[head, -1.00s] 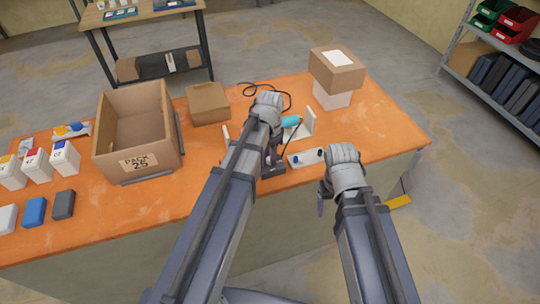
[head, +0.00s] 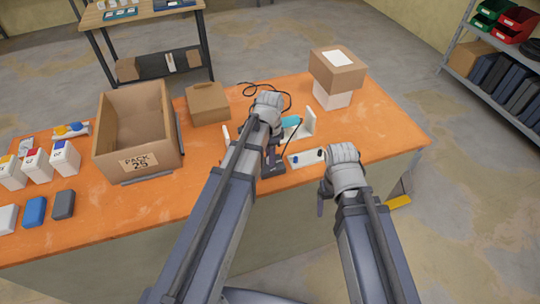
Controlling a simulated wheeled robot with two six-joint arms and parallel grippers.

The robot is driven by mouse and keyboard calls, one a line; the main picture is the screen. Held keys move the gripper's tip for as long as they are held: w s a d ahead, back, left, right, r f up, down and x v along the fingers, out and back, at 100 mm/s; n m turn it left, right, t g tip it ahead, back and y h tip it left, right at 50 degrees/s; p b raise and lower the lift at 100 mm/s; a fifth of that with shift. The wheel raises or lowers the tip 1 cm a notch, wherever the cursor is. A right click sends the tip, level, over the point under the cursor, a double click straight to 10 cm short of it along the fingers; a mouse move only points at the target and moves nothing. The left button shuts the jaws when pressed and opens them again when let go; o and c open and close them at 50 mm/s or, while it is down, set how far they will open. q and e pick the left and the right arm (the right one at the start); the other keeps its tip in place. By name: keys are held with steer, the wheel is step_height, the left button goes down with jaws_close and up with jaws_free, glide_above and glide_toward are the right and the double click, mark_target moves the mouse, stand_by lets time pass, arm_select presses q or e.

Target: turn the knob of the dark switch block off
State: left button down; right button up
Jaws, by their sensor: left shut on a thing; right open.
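A dark switch block (head: 275,172) sits on the orange table, directly below my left gripper (head: 272,155). My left wrist and forearm cover much of it. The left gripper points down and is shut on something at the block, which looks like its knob. The knob itself and the way it is turned are hidden. My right gripper (head: 321,202) is open and empty, off the front edge of the table.
A white plate with dark and blue knobs (head: 308,159) lies just right of the block. Behind are a white upright bracket (head: 310,122), a teal thing (head: 291,122) and a black cable (head: 250,89). An open carton (head: 137,162) stands left; stacked boxes (head: 337,72) stand back right.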

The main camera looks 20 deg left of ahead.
arm_select(q)
steer(key=c, duration=0.6)
jaws_free()
step_height(320, 180, up, 8)
steer(key=p, duration=0.8)
steer(key=shift+f, duration=0.1)
steer(key=shift+s+d, duration=0.15)
steer(key=s+d+n+y, duration=0.1)
steer(key=s+d+n, duration=0.6)
steer(key=s+d, duration=0.3)
steer(key=s, duration=0.4)
steer(key=shift+f+n+b, duration=0.2)
steer(key=shift+n+b, duration=0.1)
steer(key=shift+b, duration=0.05)
